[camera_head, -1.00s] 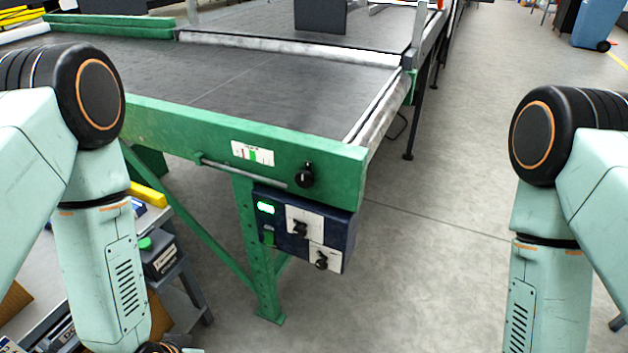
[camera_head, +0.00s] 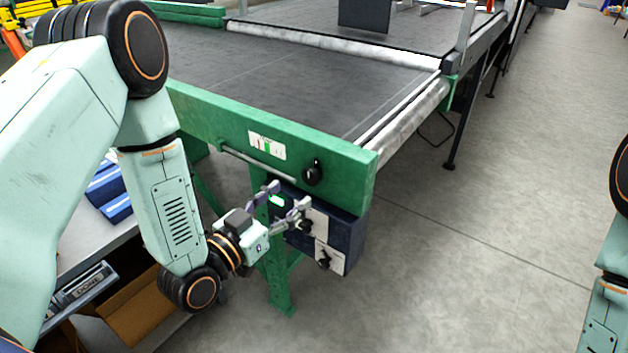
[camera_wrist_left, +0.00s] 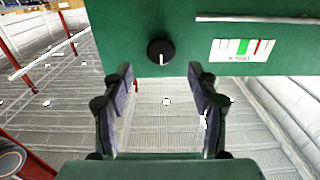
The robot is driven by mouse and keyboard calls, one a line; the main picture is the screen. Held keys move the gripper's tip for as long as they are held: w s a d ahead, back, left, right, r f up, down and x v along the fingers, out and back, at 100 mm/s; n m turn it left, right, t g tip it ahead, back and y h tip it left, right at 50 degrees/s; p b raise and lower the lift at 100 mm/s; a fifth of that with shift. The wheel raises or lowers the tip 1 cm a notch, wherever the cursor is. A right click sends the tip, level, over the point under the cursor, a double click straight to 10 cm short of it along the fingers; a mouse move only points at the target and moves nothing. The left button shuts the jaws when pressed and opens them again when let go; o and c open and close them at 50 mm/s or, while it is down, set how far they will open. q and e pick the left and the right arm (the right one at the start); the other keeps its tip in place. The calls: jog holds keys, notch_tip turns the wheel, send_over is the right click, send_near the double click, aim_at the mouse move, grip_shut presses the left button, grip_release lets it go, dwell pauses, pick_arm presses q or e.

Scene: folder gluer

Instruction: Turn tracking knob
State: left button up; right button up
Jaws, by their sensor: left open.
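The black tracking knob (camera_head: 312,173) sits on the end of the green conveyor rail, right of a small scale label (camera_head: 267,146). Its light pointer mark faces up in the head view. In the left wrist view the knob (camera_wrist_left: 160,51) lies ahead of the fingertips, centred between them, with the label (camera_wrist_left: 242,50) to its right. My left gripper (camera_head: 287,196) is open and empty, below and left of the knob, in front of the blue control box; it does not touch the knob. It also shows in the left wrist view (camera_wrist_left: 160,78). My right gripper is out of view.
The dark blue control box (camera_head: 348,232), with a green display and black knobs, hangs under the rail, partly behind my left gripper. The wide grey belt (camera_head: 310,85) stretches behind. A side table with a cardboard box (camera_head: 140,310) stands lower left. Floor at right is clear.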

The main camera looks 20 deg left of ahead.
aim_at(308, 179)
pick_arm(q)
jog(key=b+x, duration=0.1)
jog(key=x, duration=0.4)
jog(key=shift+w+f, duration=0.1)
jog(key=shift+w, duration=0.05)
jog(key=shift+w+d, duration=0.15)
jog(key=shift+w, duration=0.6)
jog(key=shift+d, duration=0.1)
jog(key=shift+c, duration=0.2)
jog(key=c, duration=1.1)
